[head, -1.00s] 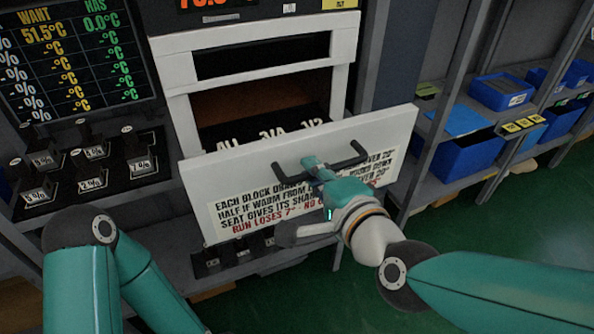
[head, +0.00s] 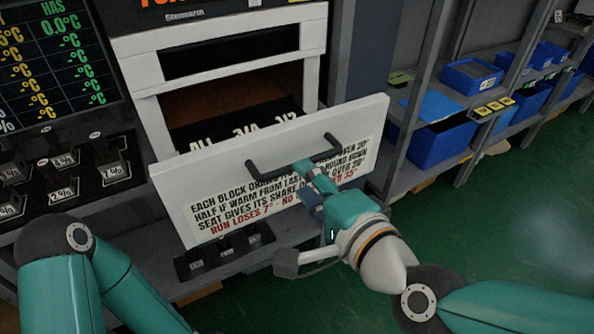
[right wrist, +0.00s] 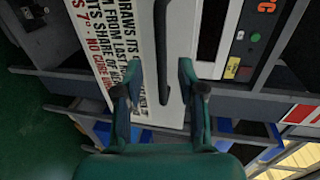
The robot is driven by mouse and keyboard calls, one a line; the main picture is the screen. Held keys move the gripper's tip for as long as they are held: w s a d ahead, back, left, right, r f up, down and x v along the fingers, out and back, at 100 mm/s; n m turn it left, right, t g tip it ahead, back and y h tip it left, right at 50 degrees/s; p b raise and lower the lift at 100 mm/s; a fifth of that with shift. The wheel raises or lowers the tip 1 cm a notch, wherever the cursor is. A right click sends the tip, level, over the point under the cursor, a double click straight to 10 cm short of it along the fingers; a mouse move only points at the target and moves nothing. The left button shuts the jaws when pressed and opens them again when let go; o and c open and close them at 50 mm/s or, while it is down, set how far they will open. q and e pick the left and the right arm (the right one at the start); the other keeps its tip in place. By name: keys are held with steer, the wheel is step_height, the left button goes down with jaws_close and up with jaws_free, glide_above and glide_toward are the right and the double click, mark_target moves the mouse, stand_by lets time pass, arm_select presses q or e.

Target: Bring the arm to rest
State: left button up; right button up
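My right gripper (head: 306,170) is at the dark bar handle (head: 265,169) on the white lowered door (head: 180,190) of the oven-like unit. In the right wrist view the two fingers (right wrist: 158,68) stand apart, with the handle (right wrist: 164,40) showing between them and no finger visibly pressed on it. I cannot tell the exact gap in depth. The door hangs open and tilted, with printed text on its face. My left arm (head: 75,270) comes in at the lower left; its gripper is out of the picture.
The white-framed unit (head: 140,75) has a dark open chamber behind the door. Several small dark blocks on a rack (head: 55,170) stand at the left under a readings board (head: 55,55). Shelves with blue bins (head: 440,145) stand at the right. Green floor (head: 530,240) is clear at the lower right.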

steer(key=shift+v, duration=0.95)
steer(key=w+d+f+g+h+p, duration=0.2)
steer(key=d+f, duration=0.1)
steer(key=f, duration=0.3)
steer(key=w+d+f+m+g+h+p, duration=0.1)
steer(key=d+f+g+p, duration=0.15)
steer(key=f, duration=0.45)
steer(key=w+d+f+g+h+p, duration=0.2)
steer(key=d+f+p, duration=0.1)
steer(key=f, duration=0.3)
steer(key=s+a+f+n+g+y+p, duration=0.1)
steer(key=s+f+n+g+y+p, duration=0.1)
steer(key=s+f+n+g, duration=0.5)
steer(key=s+f+n+p, duration=0.1)
steer(key=s+f+n, duration=0.4)
steer(key=s+f, duration=0.3)
steer(key=shift+d+p+x, duration=0.4)
steer(key=shift+x, duration=1.45)
